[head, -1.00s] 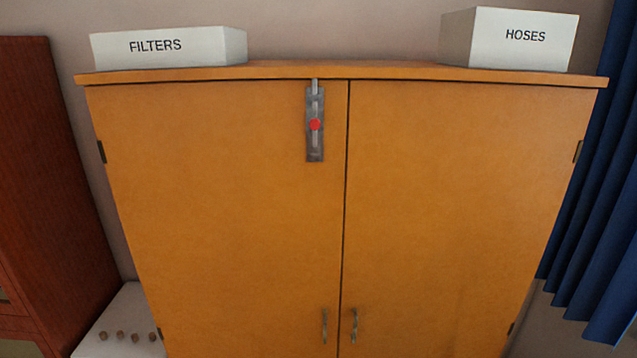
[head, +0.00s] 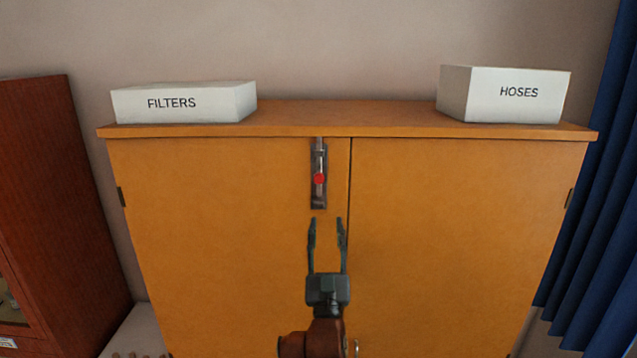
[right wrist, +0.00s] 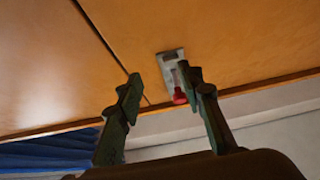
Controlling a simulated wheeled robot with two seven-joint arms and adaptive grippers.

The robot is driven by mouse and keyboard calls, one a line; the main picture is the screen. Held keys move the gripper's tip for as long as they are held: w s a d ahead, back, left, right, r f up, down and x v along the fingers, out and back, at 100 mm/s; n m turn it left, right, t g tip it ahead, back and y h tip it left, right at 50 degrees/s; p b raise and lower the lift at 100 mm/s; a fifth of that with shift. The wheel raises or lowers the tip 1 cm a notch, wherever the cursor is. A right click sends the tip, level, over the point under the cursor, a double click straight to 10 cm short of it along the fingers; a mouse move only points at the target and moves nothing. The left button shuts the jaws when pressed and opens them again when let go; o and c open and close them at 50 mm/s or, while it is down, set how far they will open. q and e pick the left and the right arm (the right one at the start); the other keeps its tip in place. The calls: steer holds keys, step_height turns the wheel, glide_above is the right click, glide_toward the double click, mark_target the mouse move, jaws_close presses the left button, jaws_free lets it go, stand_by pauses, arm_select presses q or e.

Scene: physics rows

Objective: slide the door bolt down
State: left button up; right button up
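The door bolt (head: 319,190) is a grey metal plate with a sliding rod and a red knob (head: 319,179), mounted at the top of the left cabinet door. The rod reaches up to the cabinet's top edge. My right gripper (head: 327,220) is open and empty, its fingertips pointing up just below the bolt plate in the head view. In the right wrist view the bolt plate (right wrist: 170,62) and red knob (right wrist: 180,96) show beyond the fingers (right wrist: 160,82), the knob partly behind one finger. I cannot tell any contact. My left gripper is not in view.
The orange wooden cabinet (head: 220,240) has two shut doors. White boxes labelled FILTERS (head: 183,103) and HOSES (head: 505,95) stand on top. A dark red cabinet (head: 50,200) is at left and a blue curtain (head: 595,190) at right.

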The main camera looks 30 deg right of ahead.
steer(key=t+h, duration=0.1)
steer(key=t, duration=0.1)
glide_toward(319, 182)
steer(key=x, duration=0.4)
steer(key=p+x, duration=0.3)
steer(key=x, duration=0.4)
steer(key=shift+r, duration=0.1)
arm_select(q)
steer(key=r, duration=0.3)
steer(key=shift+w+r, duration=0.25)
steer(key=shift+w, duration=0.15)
arm_select(e)
steer(key=shift+m+g+h, duration=0.3)
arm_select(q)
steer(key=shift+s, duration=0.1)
arm_select(e)
jaws_close()
